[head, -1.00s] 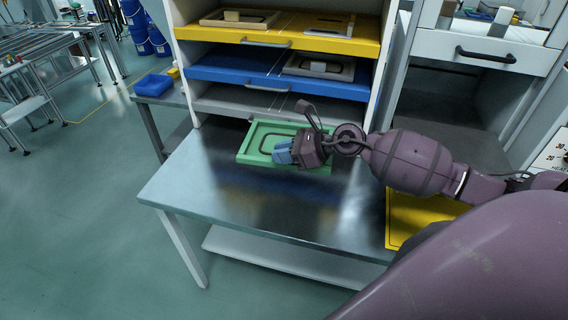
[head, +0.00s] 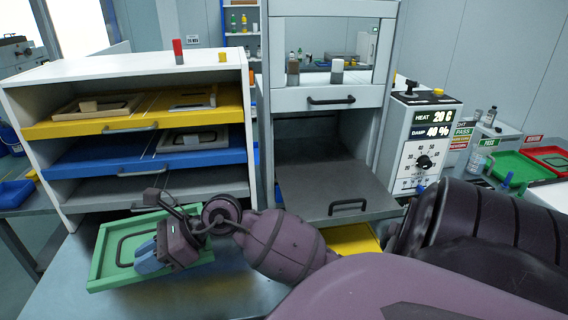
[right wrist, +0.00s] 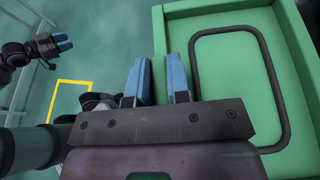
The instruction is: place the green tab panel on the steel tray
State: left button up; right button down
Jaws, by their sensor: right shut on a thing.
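The green tab panel (head: 107,262) is a flat green frame with a dark rounded outline, at the lower left of the head view. My right gripper (head: 148,262) reaches over it from the right, its blue fingers shut on it. The wrist view shows the panel (right wrist: 215,15) large beside and behind the blue fingers (right wrist: 157,80). A grey pull-out tray (head: 320,190) with a dark handle, likely the steel tray, sticks out of the white cabinet, bare. My left gripper (right wrist: 62,43) shows small in the wrist view; its jaw opening is unclear.
A white rack (head: 60,75) holds yellow (head: 75,128), blue (head: 85,158) and grey (head: 215,183) shelves behind the panel. A control box (head: 425,140) reads 20 C and 40 %. A green tray (head: 525,165) and a red tray (head: 552,157) lie far right. A yellow surface (head: 355,240) lies below the grey tray.

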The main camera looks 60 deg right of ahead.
aim_at(329, 181)
jog(key=l+z, duration=0.15)
jog(key=z, duration=0.35)
jog(key=l+z, duration=0.15)
jog(key=z, duration=0.3)
jog(key=i+z, duration=0.2)
jog(key=i, duration=0.3)
